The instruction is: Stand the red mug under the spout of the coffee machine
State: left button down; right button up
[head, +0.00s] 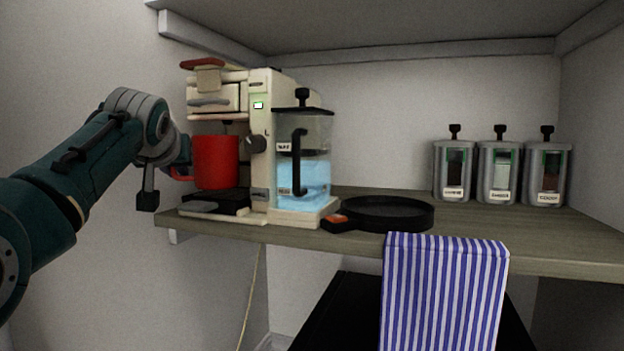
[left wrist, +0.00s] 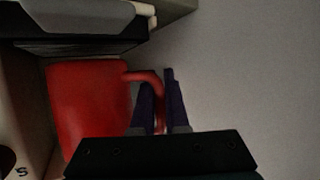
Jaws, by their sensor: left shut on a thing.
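The red mug (head: 216,162) is upright under the brew head of the white coffee machine (head: 262,150), just above or on its black drip tray (head: 216,203); I cannot tell whether it touches. My left gripper (head: 182,172) comes in from the left and is shut on the mug's handle. In the left wrist view the red mug (left wrist: 90,105) is beside the machine's body, and the fingers of my left gripper (left wrist: 162,100) are around its handle. The spout is mostly hidden above the mug. My right gripper is not in view.
The machine stands at the left end of a wooden shelf (head: 480,222). A black pan (head: 380,214) lies right of it, and a striped blue towel (head: 444,290) hangs over the front edge. Several grey canisters (head: 499,174) stand at the back right. A ceiling board is overhead.

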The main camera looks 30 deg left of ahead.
pick_arm(q)
jog(key=shift+w+a+b, duration=0.2)
jog(key=shift+w+b, duration=0.5)
jog(key=shift+w, duration=1.1)
jog(key=shift+f+b, duration=0.3)
jog(key=shift+f, duration=0.45)
jog(key=c, duration=0.9)
grip_release()
jog(key=shift+f, duration=0.1)
